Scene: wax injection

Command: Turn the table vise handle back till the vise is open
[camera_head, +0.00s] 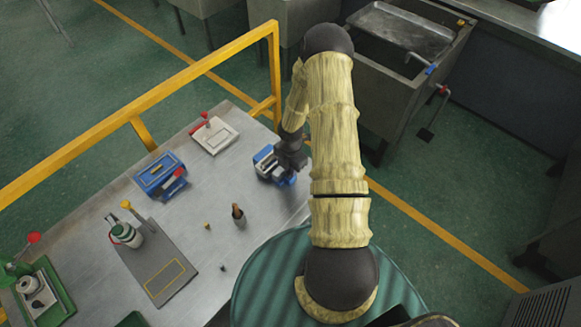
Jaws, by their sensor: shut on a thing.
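The table vise (265,161) is a small blue and grey device near the right edge of the metal table. My gripper (285,167) is at the right side of the vise, at the end of my arm in its pale yellow cover. The gripper is dark and shut on a part there, which fits the vise handle. The handle itself is hidden behind the gripper and wrist. I cannot tell how far apart the vise jaws are.
A blue box-like device (160,175) and a white plate with a red-knobbed lever (213,133) stand left of the vise. A brown upright item (238,214) stands in front. A yellow rail (150,97) runs behind the table (205,240). A grey sink (395,95) stands behind right.

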